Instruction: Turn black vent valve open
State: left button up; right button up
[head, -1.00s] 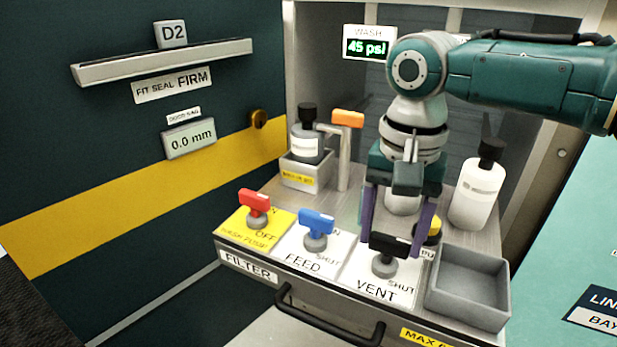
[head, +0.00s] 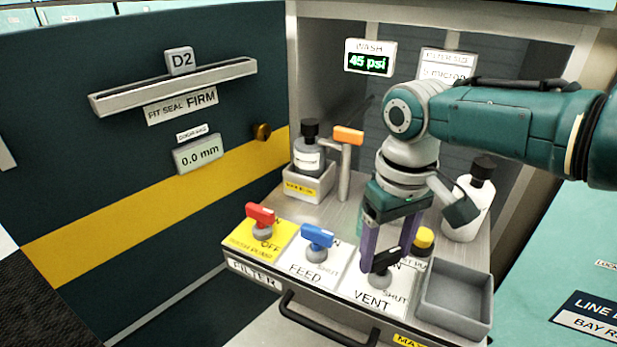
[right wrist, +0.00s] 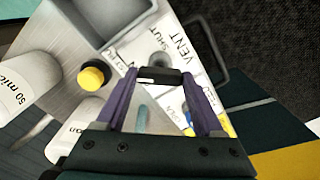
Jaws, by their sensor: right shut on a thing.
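The black vent valve (head: 381,262) stands on the white VENT plate (head: 368,293), its handle slanting up to the right in the head view. The plate reads SHUT at its right; another word behind the handle is partly hidden. My right gripper (head: 386,255) reaches down from above with its purple fingers on the black handle. In the right wrist view the black handle (right wrist: 160,76) lies between the fingertips, and the gripper (right wrist: 161,80) is shut on it. My left gripper is not in view.
A blue FEED valve (head: 317,237) and a red valve (head: 261,217) stand to the left. A yellow button (head: 424,237) is close behind the gripper. A grey tray (head: 455,318) lies to the right, a white bottle (head: 466,215) behind. A 45 psi display (head: 370,58) hangs at the back.

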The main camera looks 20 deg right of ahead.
aim_at(385, 254)
jog(key=n, duration=0.4)
jog(key=shift+n, duration=2.1)
jog(key=o, duration=1.4)
notch_tip(385, 254, up, 10)
jog(key=p, duration=0.5)
